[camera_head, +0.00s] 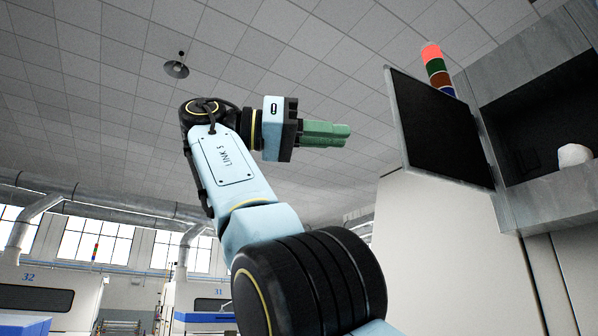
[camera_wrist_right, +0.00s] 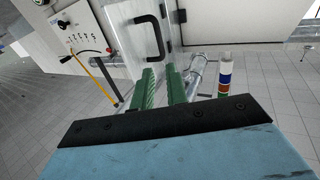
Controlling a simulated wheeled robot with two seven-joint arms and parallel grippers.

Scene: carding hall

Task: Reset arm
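My right arm rises through the middle of the head view, and its gripper (camera_head: 345,133) points right with green fingers held up in the air. In the right wrist view the two green fingers of this gripper (camera_wrist_right: 160,72) stand side by side with a narrow gap between them. Nothing shows in the gap, so the gripper is slightly open and empty. My left gripper is not in view.
A banded signal light (camera_head: 437,68) stands behind the screen. A ceiling lamp (camera_head: 176,69) hangs at upper left. The wrist view shows a black handle (camera_wrist_right: 151,38).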

